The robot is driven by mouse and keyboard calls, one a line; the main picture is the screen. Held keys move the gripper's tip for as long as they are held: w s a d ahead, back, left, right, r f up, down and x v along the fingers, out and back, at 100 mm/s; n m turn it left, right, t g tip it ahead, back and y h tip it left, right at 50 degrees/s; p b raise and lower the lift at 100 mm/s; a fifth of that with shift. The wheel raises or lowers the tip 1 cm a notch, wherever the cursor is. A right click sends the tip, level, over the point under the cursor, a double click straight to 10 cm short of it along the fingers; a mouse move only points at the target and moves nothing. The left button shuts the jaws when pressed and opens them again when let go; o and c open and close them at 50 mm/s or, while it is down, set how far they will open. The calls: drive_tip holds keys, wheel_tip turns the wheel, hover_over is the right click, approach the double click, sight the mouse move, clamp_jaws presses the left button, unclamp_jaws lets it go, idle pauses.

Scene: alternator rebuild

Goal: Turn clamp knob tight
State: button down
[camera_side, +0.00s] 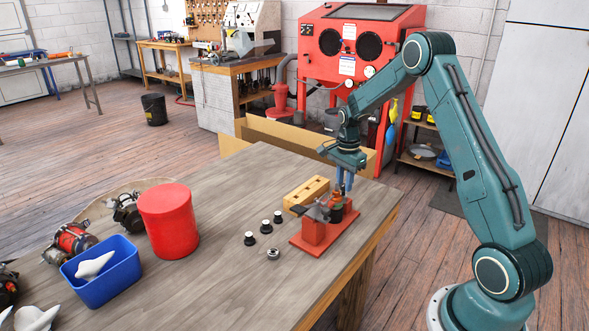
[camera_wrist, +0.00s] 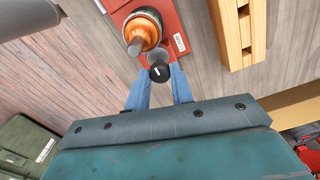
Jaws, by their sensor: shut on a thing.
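The black clamp knob (camera_wrist: 160,73) with a white mark sits at the edge of the red fixture (camera_wrist: 176,22) in the wrist view. My gripper (camera_wrist: 158,80) has its blue fingers on either side of the knob and is shut on it. In the side view my gripper (camera_side: 345,182) reaches down to the back of the red fixture (camera_side: 314,232) on the table. An orange and dark part (camera_wrist: 143,28) is seated in the fixture just beyond the knob. The knob itself is hard to make out in the side view.
A wooden block (camera_side: 306,193) stands close behind the fixture. Several small black-and-white knobs (camera_side: 265,227) and a small metal part (camera_side: 272,254) lie left of it. A red canister (camera_side: 168,222) and a blue bin (camera_side: 101,271) stand farther left. The table's right edge is near.

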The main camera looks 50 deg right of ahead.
sight(344, 185)
drive_tip(key=c, duration=1.5)
unclamp_jaws()
drive_tip(key=shift+r, duration=0.15)
wheel_tip(344, 185, up, 14)
drive_tip(key=shift+f, duration=0.2)
drive_tip(key=shift+a+r, duration=0.1)
